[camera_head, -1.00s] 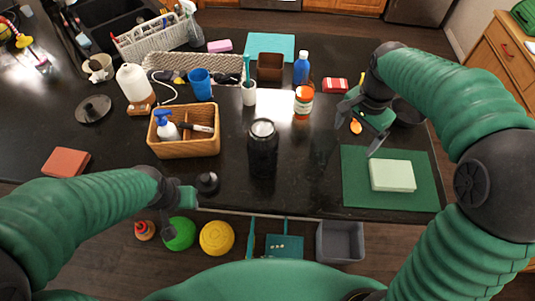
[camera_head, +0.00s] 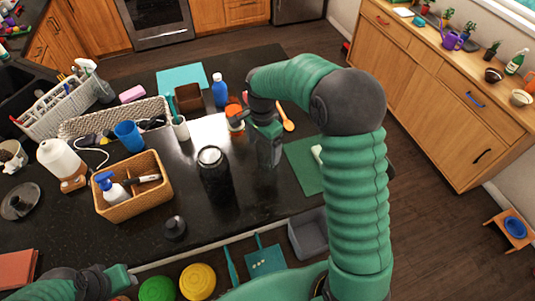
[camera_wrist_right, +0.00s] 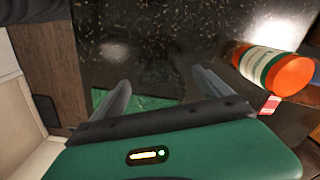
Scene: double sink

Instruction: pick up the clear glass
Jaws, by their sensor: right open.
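A tall, dark see-through glass vessel (camera_head: 216,180) with a pale round top stands upright on the black counter in the head view; it is the only thing there that looks like the clear glass. My right gripper (camera_head: 269,155) is to its right, apart from it, fingers pointing down. In the right wrist view the right gripper (camera_wrist_right: 163,85) is open, with nothing between its fingers. The vessel is not clearly seen in that view. My left gripper (camera_head: 122,279) is at the lower left, by the counter's front edge; its fingers are too unclear to judge.
An orange-capped bottle (camera_wrist_right: 265,68) is close to the right gripper. A wicker basket (camera_head: 130,203) and a black knob-like object (camera_head: 174,227) stand left of the vessel. A blue bottle (camera_head: 220,90) and brown box (camera_head: 188,98) are behind. A green mat (camera_head: 303,172) lies right.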

